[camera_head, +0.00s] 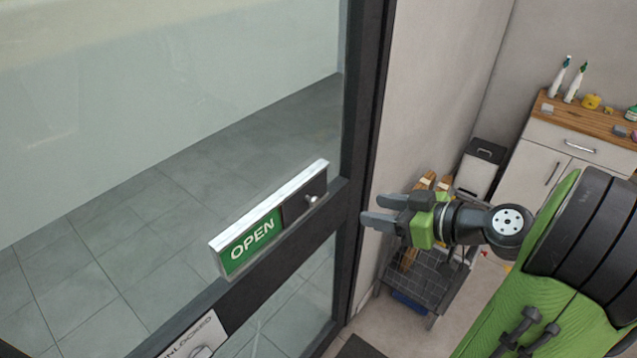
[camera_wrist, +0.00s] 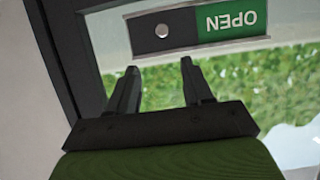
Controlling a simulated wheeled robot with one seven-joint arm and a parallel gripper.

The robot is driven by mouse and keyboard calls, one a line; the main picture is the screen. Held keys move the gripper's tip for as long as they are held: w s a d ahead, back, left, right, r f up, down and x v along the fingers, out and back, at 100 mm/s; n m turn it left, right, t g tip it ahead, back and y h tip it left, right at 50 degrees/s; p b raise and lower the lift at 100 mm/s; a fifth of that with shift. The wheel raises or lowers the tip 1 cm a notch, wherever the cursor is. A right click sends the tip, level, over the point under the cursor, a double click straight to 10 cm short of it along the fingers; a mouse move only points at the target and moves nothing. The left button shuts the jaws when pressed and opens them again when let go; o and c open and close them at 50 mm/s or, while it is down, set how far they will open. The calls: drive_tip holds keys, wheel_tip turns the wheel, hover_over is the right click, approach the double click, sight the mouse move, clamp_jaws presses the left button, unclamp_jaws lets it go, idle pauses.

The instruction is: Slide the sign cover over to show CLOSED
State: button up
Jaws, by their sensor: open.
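The sign (camera_head: 268,218) is a long silver-framed plate on the glass door. Its left part shows green with white OPEN lettering (camera_head: 252,242). The dark sliding cover (camera_head: 300,202) sits over the right part and carries a small round metal knob (camera_head: 311,199). In the wrist view the sign is upside down, with the cover (camera_wrist: 178,35), its knob (camera_wrist: 162,31) and the green OPEN part (camera_wrist: 228,22) beyond my fingertips. My gripper (camera_head: 372,209) is open and empty, to the right of the knob and apart from it. It also shows in the wrist view (camera_wrist: 158,66).
The dark door frame (camera_head: 366,110) stands between the glass and the wall. A lower UNLOCKED sign (camera_head: 195,338) is on the door. A grey cart (camera_head: 432,275), a bin (camera_head: 479,168) and a drawer cabinet (camera_head: 560,150) stand at the right.

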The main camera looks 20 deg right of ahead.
sight(317, 201)
drive_tip(key=p+x, duration=0.1)
drive_tip(key=x, duration=0.6)
drive_tip(key=p+x, duration=0.1)
drive_tip(key=x, duration=0.6)
drive_tip(key=shift+a+f, duration=0.2)
drive_tip(key=shift+a, duration=0.15)
drive_tip(key=shift+w+f, duration=0.15)
drive_tip(key=shift+w, duration=0.1)
drive_tip(key=shift+s, duration=0.15)
drive_tip(key=shift+c, duration=0.6)
clamp_jaws()
